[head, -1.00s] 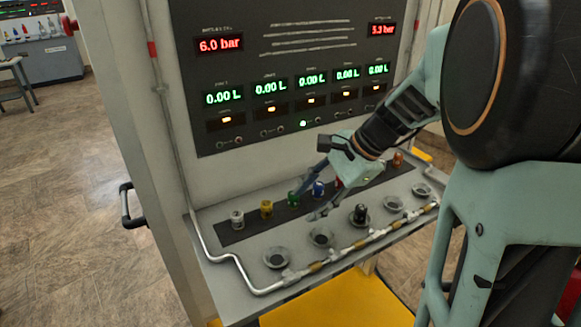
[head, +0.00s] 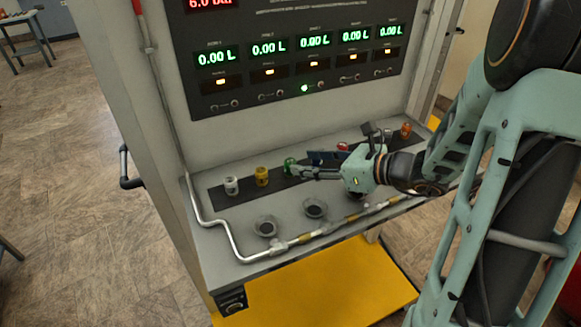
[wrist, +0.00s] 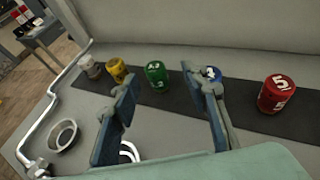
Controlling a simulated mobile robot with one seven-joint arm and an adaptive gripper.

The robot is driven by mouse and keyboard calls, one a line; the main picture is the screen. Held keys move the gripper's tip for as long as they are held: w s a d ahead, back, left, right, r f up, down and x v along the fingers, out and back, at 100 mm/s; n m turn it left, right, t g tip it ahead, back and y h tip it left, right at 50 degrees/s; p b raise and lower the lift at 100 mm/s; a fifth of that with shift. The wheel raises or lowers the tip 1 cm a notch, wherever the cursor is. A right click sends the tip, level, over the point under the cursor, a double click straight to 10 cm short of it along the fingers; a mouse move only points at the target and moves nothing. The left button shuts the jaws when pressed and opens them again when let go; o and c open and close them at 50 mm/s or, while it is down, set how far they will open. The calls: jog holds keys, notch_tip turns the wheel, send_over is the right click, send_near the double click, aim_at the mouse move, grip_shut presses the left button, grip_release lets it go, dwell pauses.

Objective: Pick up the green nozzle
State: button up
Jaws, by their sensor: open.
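The green nozzle (head: 289,165) stands upright on the dark strip of the panel's shelf, between the yellow and blue nozzles. In the wrist view the green nozzle (wrist: 157,76) shows in the gap between my two fingers, a little beyond their tips. My gripper (head: 303,167) is open and low over the shelf, reaching from the right toward the green nozzle. Its fingers also show in the wrist view (wrist: 160,82), and nothing is between them. I cannot tell from the head view whether a fingertip touches the nozzle.
The blue nozzle (wrist: 211,73) is close by my right finger in the wrist view. The red nozzle (wrist: 277,94) stands further right. The yellow (head: 262,176) and white (head: 231,186) nozzles stand left. Empty round sockets (head: 315,208) and a pipe (head: 330,229) line the front.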

aim_at(290, 161)
jog(key=x, duration=0.5)
jog(key=shift+s+a+f, duration=0.15)
jog(key=shift+a+f, duration=0.2)
jog(key=shift+a, duration=0.1)
grip_shut()
